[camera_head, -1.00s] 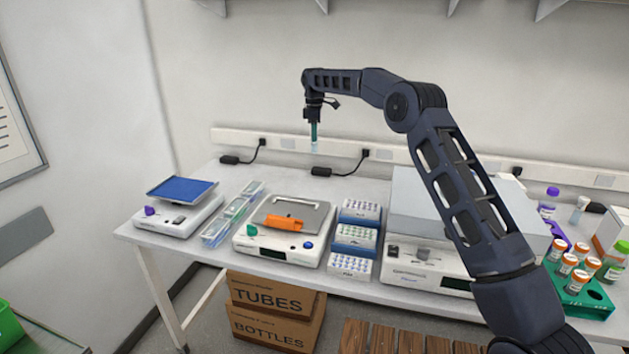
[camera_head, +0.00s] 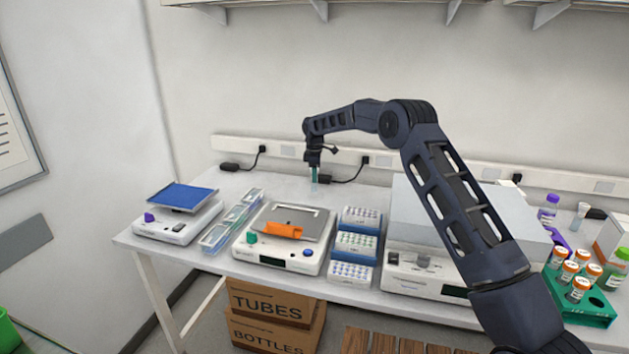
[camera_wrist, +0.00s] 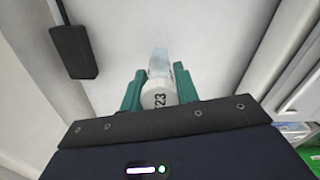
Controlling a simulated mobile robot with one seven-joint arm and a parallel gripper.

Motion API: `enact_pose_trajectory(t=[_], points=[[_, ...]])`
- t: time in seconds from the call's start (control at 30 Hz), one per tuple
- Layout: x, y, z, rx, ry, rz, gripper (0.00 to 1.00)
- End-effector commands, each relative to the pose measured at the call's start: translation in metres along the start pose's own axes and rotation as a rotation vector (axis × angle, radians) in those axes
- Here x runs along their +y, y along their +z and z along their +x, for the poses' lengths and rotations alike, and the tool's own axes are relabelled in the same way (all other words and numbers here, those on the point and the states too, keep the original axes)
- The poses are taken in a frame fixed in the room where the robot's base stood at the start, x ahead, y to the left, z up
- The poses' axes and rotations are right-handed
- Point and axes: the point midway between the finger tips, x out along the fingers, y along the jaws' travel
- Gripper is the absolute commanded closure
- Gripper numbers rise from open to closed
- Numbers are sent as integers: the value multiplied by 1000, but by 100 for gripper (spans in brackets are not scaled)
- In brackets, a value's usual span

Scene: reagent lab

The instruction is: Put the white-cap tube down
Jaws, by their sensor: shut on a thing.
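My gripper (camera_head: 315,172) is shut on the white-cap tube, near the back of the white table (camera_head: 345,193). In the wrist view the tube's white cap (camera_wrist: 158,97) is marked 23 and sits between the two green fingers (camera_wrist: 156,88). The tube's clear body points away from the wrist camera, toward the white surface. In the head view a small pale part of the tube (camera_head: 315,187) shows below the fingers. I cannot tell whether its tip touches the table.
Black power adapters (camera_head: 230,167) lie along the back wall. The table around the tube is bare.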

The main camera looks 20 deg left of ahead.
Motion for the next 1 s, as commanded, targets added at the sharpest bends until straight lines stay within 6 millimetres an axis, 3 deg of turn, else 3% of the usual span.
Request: enact_pose_trajectory(t=[0.13, 0.53, 0.57, 0.67, 1.0], points=[[0, 0, 20, -1, -2, 0, 90], [0, 0, 25, 0, -1, 0, 90], [0, 0, 25, 0, -1, 0, 68], [0, 0, 25, 0, -1, 0, 48], [0, 0, 22, 0, 0, 0, 48]])
